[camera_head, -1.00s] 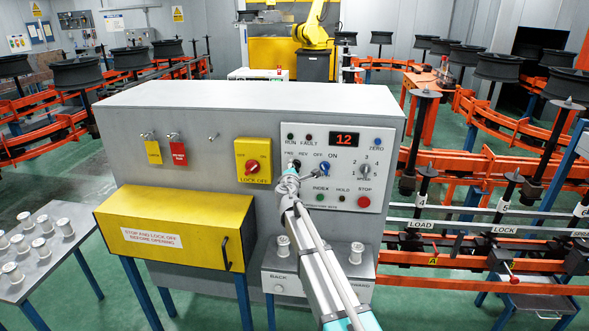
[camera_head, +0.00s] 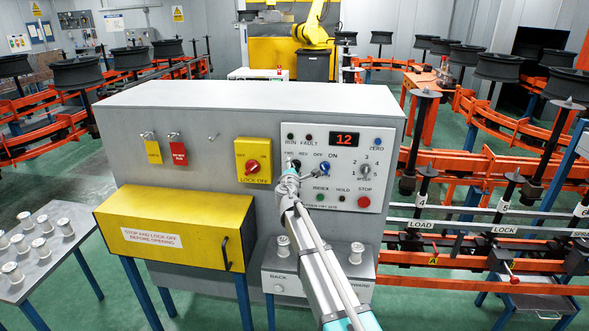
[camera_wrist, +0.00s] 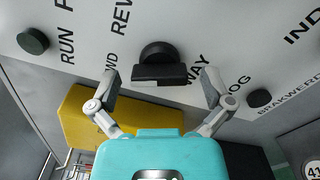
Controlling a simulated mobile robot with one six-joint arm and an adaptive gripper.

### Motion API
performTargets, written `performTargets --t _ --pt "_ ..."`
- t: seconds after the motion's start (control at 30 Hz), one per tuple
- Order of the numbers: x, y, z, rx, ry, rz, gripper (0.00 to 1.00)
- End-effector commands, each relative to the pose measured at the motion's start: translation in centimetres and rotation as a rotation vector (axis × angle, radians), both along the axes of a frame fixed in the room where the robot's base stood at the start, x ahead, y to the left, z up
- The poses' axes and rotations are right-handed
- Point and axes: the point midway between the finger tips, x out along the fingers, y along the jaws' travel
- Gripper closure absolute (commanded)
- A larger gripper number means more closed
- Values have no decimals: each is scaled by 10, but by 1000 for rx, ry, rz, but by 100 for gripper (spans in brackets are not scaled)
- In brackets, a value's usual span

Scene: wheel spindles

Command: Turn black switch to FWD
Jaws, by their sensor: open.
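The black switch (camera_head: 297,163) is on the white control panel (camera_head: 376,140), below the FWD and REV labels; my gripper hides part of it. In the wrist view the black switch (camera_wrist: 158,62) is a round knob with a bar-shaped grip, which lies across the picture. My gripper (camera_wrist: 160,80) is open, with one finger on each side of the bar and a gap on both sides. It also shows at the panel in the head view (camera_head: 290,172). I cannot tell which label the switch points to.
A blue switch (camera_head: 324,168) sits close to the right of the black one. A yellow lock-off switch (camera_head: 253,161) is to the left.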

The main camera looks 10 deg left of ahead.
Motion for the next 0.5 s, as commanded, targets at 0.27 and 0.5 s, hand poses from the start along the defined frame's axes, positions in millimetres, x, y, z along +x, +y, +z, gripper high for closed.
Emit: performTargets --t 0.27,0.5 --pt "-13 0 0 0 0 0 0" --pt "-45 1 0 0 0 2 0"
